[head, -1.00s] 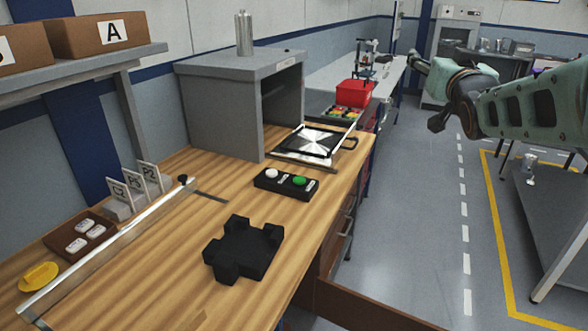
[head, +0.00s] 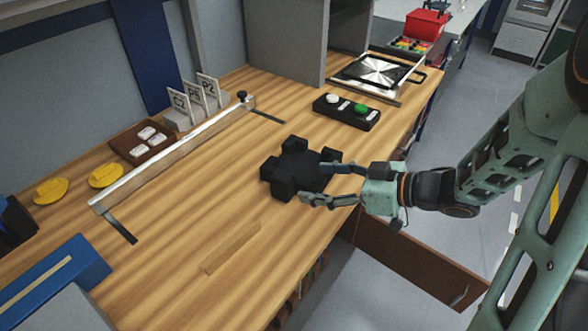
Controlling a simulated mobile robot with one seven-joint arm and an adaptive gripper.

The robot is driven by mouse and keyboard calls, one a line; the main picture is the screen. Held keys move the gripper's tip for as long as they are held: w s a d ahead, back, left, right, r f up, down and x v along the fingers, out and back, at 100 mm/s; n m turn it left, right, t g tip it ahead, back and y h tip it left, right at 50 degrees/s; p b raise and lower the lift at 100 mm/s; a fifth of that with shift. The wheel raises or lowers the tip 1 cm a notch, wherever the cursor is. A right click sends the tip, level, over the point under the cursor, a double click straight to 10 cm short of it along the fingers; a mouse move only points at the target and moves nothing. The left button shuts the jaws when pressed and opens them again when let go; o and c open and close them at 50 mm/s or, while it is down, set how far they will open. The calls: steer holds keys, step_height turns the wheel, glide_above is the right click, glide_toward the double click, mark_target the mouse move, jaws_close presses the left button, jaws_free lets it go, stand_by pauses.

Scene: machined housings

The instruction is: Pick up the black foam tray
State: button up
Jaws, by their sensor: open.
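The black foam tray (head: 301,167) lies flat on the wooden bench near its right edge. It is a block with raised corner posts. My gripper (head: 315,183) reaches in from the right with its fingers spread. One finger is at the tray's right corner and the other is in front of its near side. Nothing is held between the fingers. I cannot tell whether a finger touches the tray.
A black button box (head: 346,111) stands behind the tray. A metal rail (head: 180,150) runs along the left. A wooden strip (head: 231,248) lies in front. The wood left of the tray is clear.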

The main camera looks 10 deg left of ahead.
mark_target(294, 181)
steer(key=x, duration=0.4)
steer(key=shift+a+f+b, duration=0.25)
steer(key=shift+a+b, duration=0.1)
steer(key=shift+b, duration=0.05)
steer(key=shift+b+x, duration=0.6)
steer(key=shift+x, duration=2.05)
steer(key=shift+f, duration=0.2)
steer(key=shift+c, duration=0.5)
steer(key=c, duration=1.2)
steer(key=shift+r, duration=0.1)
